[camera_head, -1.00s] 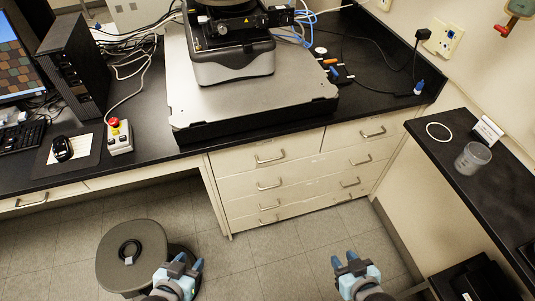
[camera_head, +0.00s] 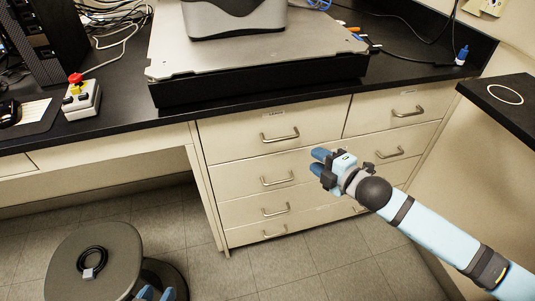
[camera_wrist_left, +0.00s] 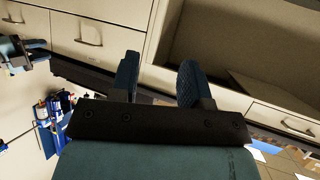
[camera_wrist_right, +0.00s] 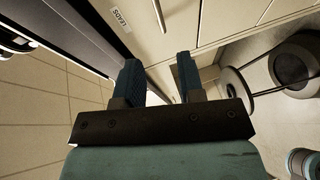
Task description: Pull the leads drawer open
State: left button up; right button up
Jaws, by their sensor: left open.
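The leads drawer (camera_head: 225,142) is the top left drawer of the bench. It is shut, with a bar handle (camera_head: 281,136) across its front. Its LEADS label (camera_wrist_right: 118,18) and handle (camera_wrist_right: 160,15) show in the right wrist view. My right gripper (camera_head: 318,163) is open and empty, reaching in from the right. In the head view it appears right of and below that handle, apart from it. My left gripper (camera_head: 156,294) is open and empty, low at the picture's bottom edge. Its spread fingers show in the left wrist view (camera_wrist_left: 158,70).
More drawers with bar handles lie below and to the right (camera_head: 407,111). The dark benchtop (camera_head: 130,115) overhangs them and carries the instrument base (camera_head: 255,55). A round stool (camera_head: 110,240) stands at left before the open knee space. A side counter (camera_head: 515,105) is at right.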

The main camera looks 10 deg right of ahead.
aim_at(284, 139)
pick_arm(q)
jog(key=shift+w+d+r+t+h+b, duration=0.4)
jog(key=shift+w+d+r+t+b, duration=0.35)
jog(key=shift+b, duration=0.65)
pick_arm(e)
jog(key=shift+n, duration=0.3)
jog(key=shift+x, duration=7.25)
pick_arm(q)
jog(key=shift+s+r, duration=0.1)
jog(key=shift+r, duration=0.05)
pick_arm(e)
jog(key=shift+d+r, duration=0.1)
jog(key=shift+c, duration=0.2)
pick_arm(q)
jog(key=shift+a, duration=0.1)
pick_arm(e)
grip_shut()
